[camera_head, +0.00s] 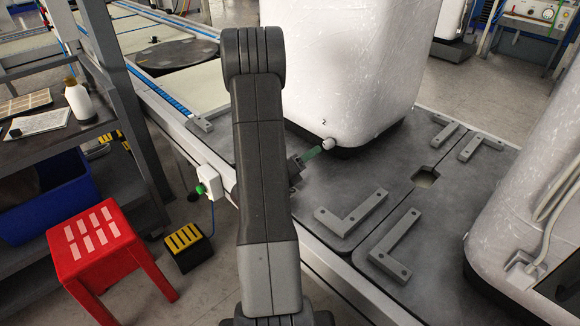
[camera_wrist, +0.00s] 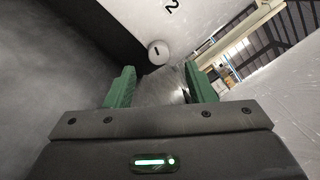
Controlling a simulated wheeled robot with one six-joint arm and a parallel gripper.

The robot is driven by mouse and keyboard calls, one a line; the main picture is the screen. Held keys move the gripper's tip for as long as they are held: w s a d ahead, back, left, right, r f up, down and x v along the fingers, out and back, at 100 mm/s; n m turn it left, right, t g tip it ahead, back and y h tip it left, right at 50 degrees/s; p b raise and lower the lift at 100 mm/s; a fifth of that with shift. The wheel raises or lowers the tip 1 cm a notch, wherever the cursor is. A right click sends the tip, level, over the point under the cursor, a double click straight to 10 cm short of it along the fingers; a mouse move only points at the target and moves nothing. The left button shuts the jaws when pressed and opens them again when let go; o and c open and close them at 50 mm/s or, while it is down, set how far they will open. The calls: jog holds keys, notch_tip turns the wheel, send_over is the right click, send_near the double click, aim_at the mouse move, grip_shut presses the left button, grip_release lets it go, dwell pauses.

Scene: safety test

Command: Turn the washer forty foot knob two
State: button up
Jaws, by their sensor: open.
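The washer (camera_head: 345,65) is a large white wrapped box standing on the grey plate. Its foot knob two (camera_head: 328,143) is a small white round knob at the lower corner, with a "2" printed above it. In the wrist view the knob (camera_wrist: 158,52) shows a dark slot mark and sits ahead of the fingers, near the middle. My gripper (camera_head: 312,153) has green fingers and is close to the knob in the head view. In the wrist view my gripper (camera_wrist: 160,88) is open, with nothing between the fingers. The knob lies just beyond the fingertips; contact is not visible.
Grey L-shaped brackets (camera_head: 352,212) are fixed on the plate (camera_head: 300,190). Another white wrapped machine (camera_head: 520,215) stands at the right. A red stool (camera_head: 92,245) and a black-and-yellow step (camera_head: 188,247) stand on the floor at left, beside a shelf with a bottle (camera_head: 79,100).

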jog(key=v, duration=0.7)
jog(key=shift+s+a+p, duration=0.25)
jog(key=shift+a+p, duration=0.05)
